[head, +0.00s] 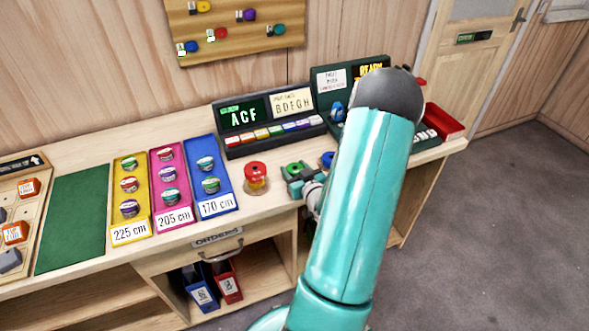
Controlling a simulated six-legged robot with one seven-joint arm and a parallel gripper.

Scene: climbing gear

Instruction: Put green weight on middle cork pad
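A small green round piece (293,167), which looks like the green weight, is on the bench right of the middle. Dark teal parts of my gripper (300,178) are right at it, overlapping it in the picture. I cannot tell whether the fingers are closed on it or only around it. A red weight (256,168) stands to its left on a tan round base that may be a cork pad. A blue round piece (328,158) shows to its right, partly hidden by my arm. No middle cork pad can be made out; my gripper and arm cover that area.
Yellow (132,166), pink (187,211) and blue (223,185) trays with round tins lie left of the red weight. A dark letter display (238,114) stands behind. A red bin (445,121) is at the bench's right end. The green mat (75,220) is bare.

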